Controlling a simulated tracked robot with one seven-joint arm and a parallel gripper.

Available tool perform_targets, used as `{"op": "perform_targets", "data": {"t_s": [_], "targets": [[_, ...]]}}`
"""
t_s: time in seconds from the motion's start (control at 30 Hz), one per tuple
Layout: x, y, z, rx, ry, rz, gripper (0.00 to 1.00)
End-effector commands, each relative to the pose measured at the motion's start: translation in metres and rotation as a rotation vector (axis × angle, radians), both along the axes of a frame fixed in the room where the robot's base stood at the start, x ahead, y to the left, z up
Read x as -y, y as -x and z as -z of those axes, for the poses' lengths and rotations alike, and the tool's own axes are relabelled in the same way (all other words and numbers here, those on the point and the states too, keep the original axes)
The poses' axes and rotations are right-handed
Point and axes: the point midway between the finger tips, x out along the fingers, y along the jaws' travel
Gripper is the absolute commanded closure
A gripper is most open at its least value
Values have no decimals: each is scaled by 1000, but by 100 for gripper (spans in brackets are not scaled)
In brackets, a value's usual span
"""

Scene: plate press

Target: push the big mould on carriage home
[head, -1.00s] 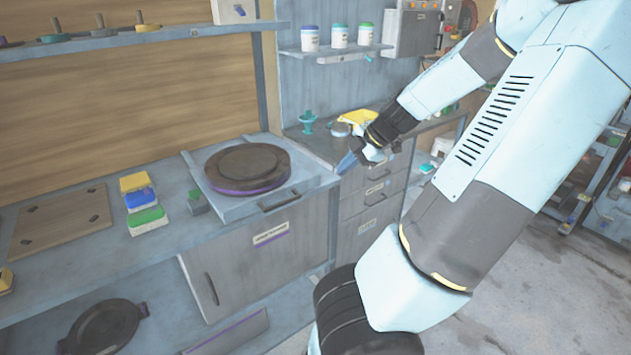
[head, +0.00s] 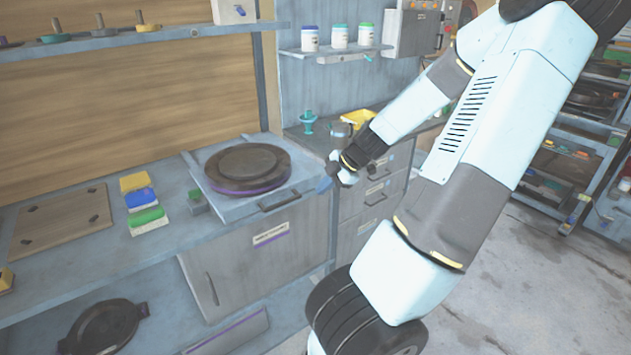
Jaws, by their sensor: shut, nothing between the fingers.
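The big mould (head: 248,165) is a round, dark brown disc with a purple band low on its side. It sits on the grey carriage (head: 228,208), a flat plate with a dark handle (head: 278,200) on its front edge. My gripper (head: 326,184) is at the right front of the carriage, close to its right corner, pointing left. It is shut and empty. It is small in this view, and I cannot tell whether it touches the carriage.
Yellow, blue and green blocks (head: 143,200) and a small green-topped block (head: 197,201) lie left of the carriage. A teal funnel-like piece (head: 308,123) and yellow tray (head: 358,118) stand behind my gripper. Drawers (head: 365,205) lie below it. Jars (head: 340,36) stand on the shelf above.

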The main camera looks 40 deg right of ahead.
Motion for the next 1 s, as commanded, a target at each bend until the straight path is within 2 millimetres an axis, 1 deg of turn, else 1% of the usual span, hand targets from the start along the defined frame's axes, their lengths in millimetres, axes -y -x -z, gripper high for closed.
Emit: {"op": "perform_targets", "data": {"t_s": [0.03,0.1,0.3,0.4,0.57,0.83,0.87,1.0], "targets": [[0,-7,-1,2,2,-2,100],[0,-14,-2,2,3,-1,100],[0,-30,-2,2,2,0,100],[0,-35,-2,2,2,0,100],[0,-38,-2,2,2,1,100],[0,-39,-2,2,2,2,100],[-7,-39,-2,2,1,-1,100],[0,-40,-2,2,2,5,100]]}}
